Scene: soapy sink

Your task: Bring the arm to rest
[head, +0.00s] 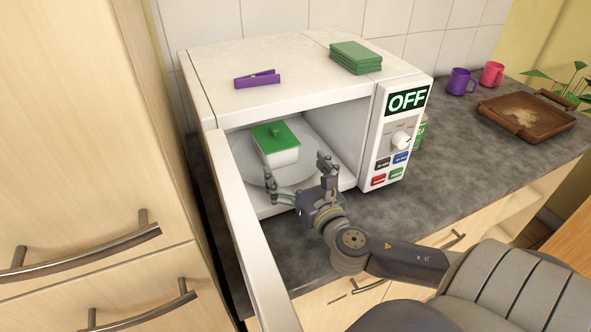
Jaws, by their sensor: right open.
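My right gripper (298,182) is open and empty at the front opening of the microwave (290,50). Its fingers are spread apart, just in front of a white container with a green lid (278,150). The container sits on the round plate (310,172) inside the microwave. My right arm (400,262) reaches in from the lower right. My left gripper is not in view.
The microwave door (250,245) stands open on the left. A purple clip (257,79) and green cloths (355,57) lie on top of the microwave. Two mugs (461,81) and a wooden tray (525,115) are on the right of the counter (465,150).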

